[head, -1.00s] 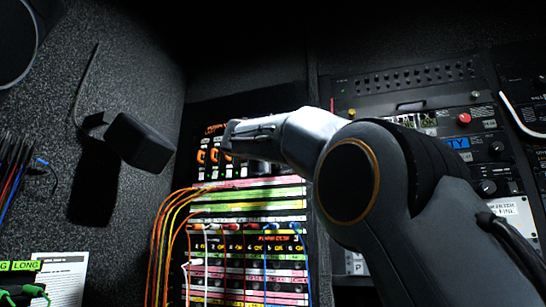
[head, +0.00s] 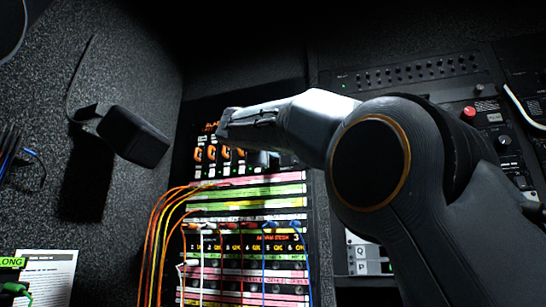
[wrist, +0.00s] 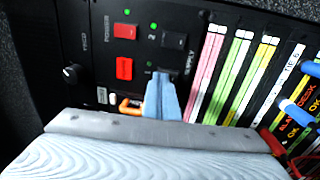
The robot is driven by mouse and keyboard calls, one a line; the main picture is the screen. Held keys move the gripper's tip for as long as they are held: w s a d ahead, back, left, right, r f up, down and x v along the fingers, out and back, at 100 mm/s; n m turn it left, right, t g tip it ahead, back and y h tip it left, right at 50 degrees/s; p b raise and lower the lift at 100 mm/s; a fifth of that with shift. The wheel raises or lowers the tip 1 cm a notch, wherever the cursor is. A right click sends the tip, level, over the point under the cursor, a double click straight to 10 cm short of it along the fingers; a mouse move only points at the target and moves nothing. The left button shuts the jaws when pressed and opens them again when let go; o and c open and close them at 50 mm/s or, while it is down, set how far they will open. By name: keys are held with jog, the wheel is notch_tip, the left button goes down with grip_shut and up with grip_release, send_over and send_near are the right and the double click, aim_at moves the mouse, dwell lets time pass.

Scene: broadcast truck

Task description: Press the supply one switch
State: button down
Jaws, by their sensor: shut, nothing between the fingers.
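The supply section of a black panel (wrist: 138,50) is in the wrist view, marked with a vertical "SUPPLY" label. The dark rocker switch marked 2 (wrist: 174,40) is in plain sight above my fingers. The supply one position, marked 1, is just below it, and my fingertips cover its switch. My gripper (wrist: 162,84) is shut and empty, its tips at or very close to that switch; contact cannot be told. In the head view my gripper (head: 222,126) is in front of the top of the rack, hiding part of the panel.
A red power switch (wrist: 124,68) sits left of my fingers, with a black knob (wrist: 72,73) further left. Orange and yellow cables (head: 160,225) hang at the rack's left. A black box-shaped device (head: 133,137) is on the left wall.

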jog(key=s+a+r+b, duration=0.1)
jog(key=s+a+b, duration=0.3)
jog(key=s, duration=0.8)
jog(key=shift+s+a+r, duration=0.2)
jog(key=shift+a+r, duration=0.2)
jog(key=shift+a, duration=0.05)
